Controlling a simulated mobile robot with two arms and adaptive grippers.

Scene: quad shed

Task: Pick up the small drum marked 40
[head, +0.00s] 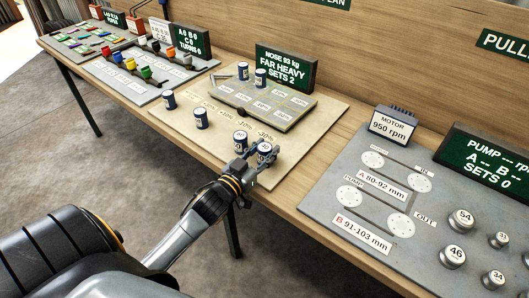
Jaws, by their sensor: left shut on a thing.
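My left gripper (262,156) is at the board's front right corner, shut on the rightmost drum (265,149). The fingers partly cover this drum and its number is too small to read. I cannot tell whether it is clear of the board. Another drum (240,141) stands just left of my gripper, very close to it. My right gripper is not in view.
A raised tray (246,113) with marked pads carries two drums at its back left. Behind it stands a green sign (285,72) reading "NOSE 93 kg FAR HEAVY SETS 2". A grey pump panel (330,185) with numbered knobs lies right. Coloured-block boards lie left.

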